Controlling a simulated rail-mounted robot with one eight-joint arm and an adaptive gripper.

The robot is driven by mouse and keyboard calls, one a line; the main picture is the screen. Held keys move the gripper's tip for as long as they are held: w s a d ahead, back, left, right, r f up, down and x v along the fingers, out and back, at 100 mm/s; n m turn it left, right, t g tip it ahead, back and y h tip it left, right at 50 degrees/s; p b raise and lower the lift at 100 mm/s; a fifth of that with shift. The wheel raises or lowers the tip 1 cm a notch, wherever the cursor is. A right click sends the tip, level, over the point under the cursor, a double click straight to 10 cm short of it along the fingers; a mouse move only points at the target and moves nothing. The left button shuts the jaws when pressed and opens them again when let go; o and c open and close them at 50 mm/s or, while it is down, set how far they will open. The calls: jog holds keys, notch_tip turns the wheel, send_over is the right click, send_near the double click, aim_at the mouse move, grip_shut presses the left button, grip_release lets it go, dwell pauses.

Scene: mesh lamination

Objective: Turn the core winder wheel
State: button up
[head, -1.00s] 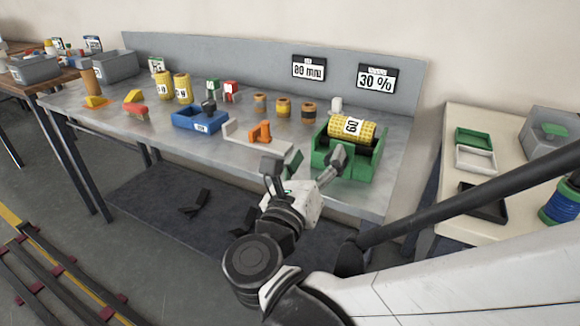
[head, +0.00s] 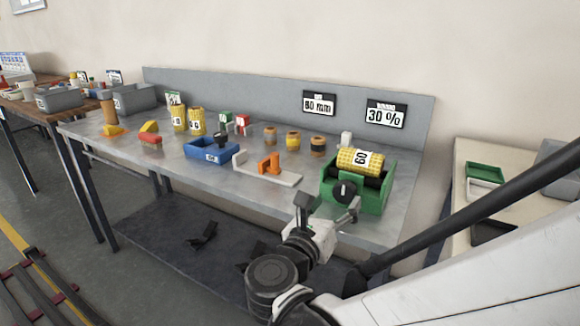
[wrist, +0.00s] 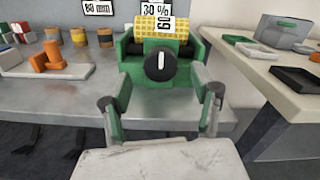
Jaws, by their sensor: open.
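The core winder is a green cradle (head: 376,197) at the right end of the metal table, with a yellow mesh roll marked 60 (head: 352,158) lying in it. Its wheel is a black round knob (head: 345,190) with a white mark on its front face. In the wrist view the wheel (wrist: 160,68) is centred ahead, its white mark close to upright. My gripper (head: 329,208) is open and empty in front of the winder, at the table's front edge. In the wrist view its fingers (wrist: 160,108) are spread on either side below the wheel, apart from it.
An orange clamp on a white base (head: 270,164) and a blue bin (head: 211,149) stand left of the winder. Several small spools (head: 293,141) stand behind. A second table (wrist: 262,75) with trays is at the right, across a gap.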

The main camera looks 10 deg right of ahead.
aim_at(341, 194)
jog(key=shift+x, duration=2.95)
jog(key=c, duration=1.2)
jog(key=shift+n, duration=0.3)
jog(key=n, duration=0.5)
jog(key=shift+n, duration=0.3)
jog(key=n, duration=0.5)
jog(key=shift+w+f, duration=0.1)
jog(key=shift+f, duration=0.05)
jog(key=shift+n, duration=0.4)
